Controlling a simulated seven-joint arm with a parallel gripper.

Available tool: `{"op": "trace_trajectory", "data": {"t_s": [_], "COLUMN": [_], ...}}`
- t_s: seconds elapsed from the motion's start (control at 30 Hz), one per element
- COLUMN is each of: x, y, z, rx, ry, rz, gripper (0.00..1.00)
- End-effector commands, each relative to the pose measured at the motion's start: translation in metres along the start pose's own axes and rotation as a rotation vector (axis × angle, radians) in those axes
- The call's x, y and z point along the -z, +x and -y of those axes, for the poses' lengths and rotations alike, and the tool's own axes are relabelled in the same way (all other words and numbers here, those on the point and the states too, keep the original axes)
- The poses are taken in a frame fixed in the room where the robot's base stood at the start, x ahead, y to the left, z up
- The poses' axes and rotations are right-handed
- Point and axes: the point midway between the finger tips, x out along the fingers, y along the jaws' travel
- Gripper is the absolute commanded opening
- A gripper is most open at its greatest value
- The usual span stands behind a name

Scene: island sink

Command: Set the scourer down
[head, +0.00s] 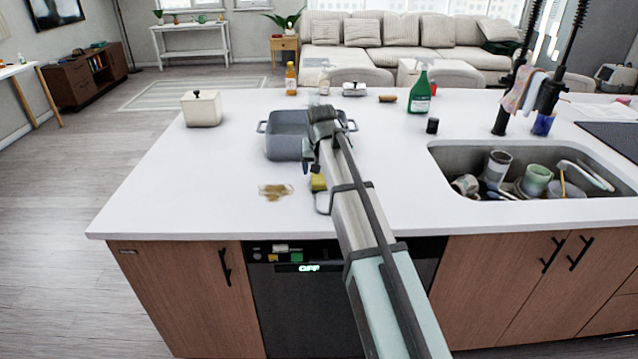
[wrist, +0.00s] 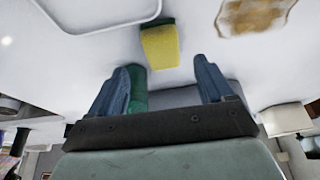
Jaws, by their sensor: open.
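The scourer, a yellow and green block (head: 318,182), is on the white counter just in front of the grey pot. In the wrist view the scourer (wrist: 160,46) shows its yellow face and a dark green edge, just beyond the fingertips and apart from them. My gripper (head: 311,166) is above the counter by the pot's near side, partly hidden by my own arm. In the wrist view my gripper (wrist: 166,78) has its two blue-grey fingers spread wide, with nothing held between them.
A brown stain (head: 276,191) lies left of the scourer. A pale rounded-edged item (head: 323,203) lies close in front of it. The grey pot (head: 285,140) stands just behind. The sink (head: 465,153) with dishes is to the right. The counter's left side is mostly clear.

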Motion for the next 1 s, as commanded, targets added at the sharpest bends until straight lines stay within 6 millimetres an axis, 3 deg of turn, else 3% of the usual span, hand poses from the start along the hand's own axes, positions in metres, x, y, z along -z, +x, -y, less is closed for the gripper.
{"op": "trace_trajectory", "data": {"t_s": [0.17, 0.53, 0.8, 1.0], "x": [0.001, 0.003, 0.004, 0.003], "y": [0.007, 0.049, 0.052, 0.052], "z": [0.001, 0.003, 0.003, 0.003], "rx": [0.0, 0.0, 0.0, 0.0], "ry": [0.0, 0.0, 0.0, 0.0], "rz": [0.0, 0.002, -0.001, 0.0], "gripper": [0.81, 0.81, 0.81, 0.63]}}
